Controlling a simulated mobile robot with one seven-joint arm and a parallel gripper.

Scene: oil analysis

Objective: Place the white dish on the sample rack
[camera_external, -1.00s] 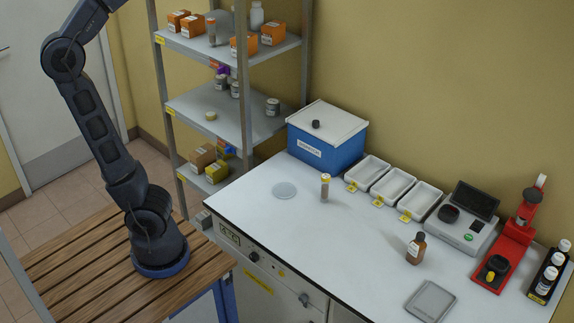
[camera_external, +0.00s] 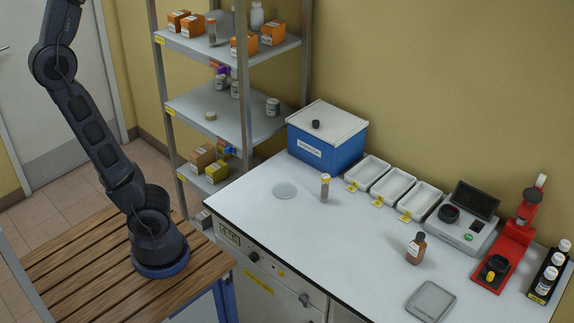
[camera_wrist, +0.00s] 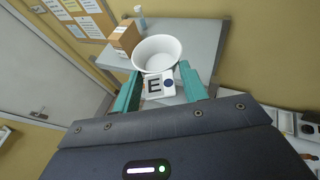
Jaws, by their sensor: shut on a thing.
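The white dish (camera_wrist: 157,46) is a round, open cup seen in the wrist view. It sits between the two teal fingers of my gripper (camera_wrist: 161,71), which are shut on it. A white label with a dark letter and a blue dot (camera_wrist: 168,83) shows just below the dish rim. My gripper and the dish are outside the external view. A grey metal shelf rack (camera_external: 243,88) stands behind the bench, and a small black rack (camera_external: 538,292) with white-capped bottles stands at the bench's right edge. I cannot tell which one is the sample rack.
A shelf board (camera_wrist: 205,38) with a brown box (camera_wrist: 124,38) shows beyond the dish. On the bench are a blue box (camera_external: 325,150), several white trays (camera_external: 420,200), a vial (camera_external: 325,188), a brown bottle (camera_external: 416,249) and a red stand (camera_external: 508,250).

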